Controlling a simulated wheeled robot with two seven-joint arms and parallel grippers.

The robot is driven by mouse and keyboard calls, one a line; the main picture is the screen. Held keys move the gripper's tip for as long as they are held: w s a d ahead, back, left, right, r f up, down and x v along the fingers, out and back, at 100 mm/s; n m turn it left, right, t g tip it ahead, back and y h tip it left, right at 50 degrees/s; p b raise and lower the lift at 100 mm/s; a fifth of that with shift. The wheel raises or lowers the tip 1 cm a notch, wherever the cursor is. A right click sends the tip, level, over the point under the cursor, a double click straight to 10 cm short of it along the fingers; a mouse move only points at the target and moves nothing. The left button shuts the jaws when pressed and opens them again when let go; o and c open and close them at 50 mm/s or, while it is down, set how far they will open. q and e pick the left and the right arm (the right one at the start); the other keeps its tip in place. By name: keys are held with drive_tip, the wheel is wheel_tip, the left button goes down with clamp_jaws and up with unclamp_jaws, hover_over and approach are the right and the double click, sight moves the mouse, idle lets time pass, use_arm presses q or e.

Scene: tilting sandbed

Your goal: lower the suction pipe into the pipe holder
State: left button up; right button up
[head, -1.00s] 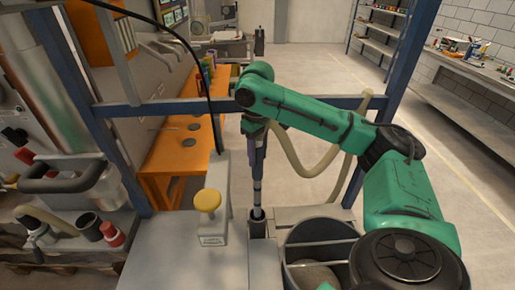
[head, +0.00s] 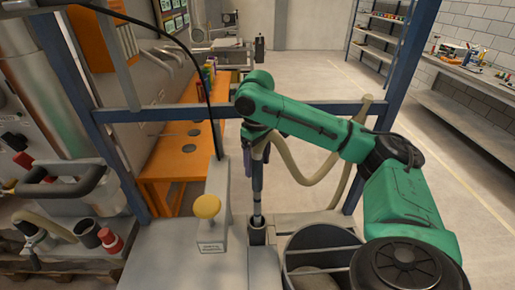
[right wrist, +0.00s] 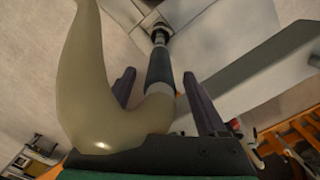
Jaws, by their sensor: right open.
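The suction pipe (head: 257,198) stands upright, with its lower end inside the dark mouth of the pipe holder (head: 257,236). A beige hose (head: 300,176) leads from its upper end. My right gripper (head: 257,162) is around the upper part of the pipe with its fingers apart. In the right wrist view, the purple fingers (right wrist: 160,77) stand clear on both sides of the pipe (right wrist: 157,70), and its far end meets the holder (right wrist: 159,34). How deep the pipe sits is hidden by the holder wall. My left gripper is not in view.
A grey post with a yellow knob (head: 207,206) stands left of the holder. A round dark bin (head: 318,238) is at its right. A blue frame bar (head: 160,114) crosses behind my right gripper. An orange workbench (head: 172,165) stands further back.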

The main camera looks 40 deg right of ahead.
wheel_tip(320, 180, up, 12)
drive_tip(key=shift+f+p, duration=0.25)
drive_tip(key=shift+p, duration=1)
drive_tip(key=shift+r, duration=1.25)
drive_tip(key=shift+f, duration=0.1)
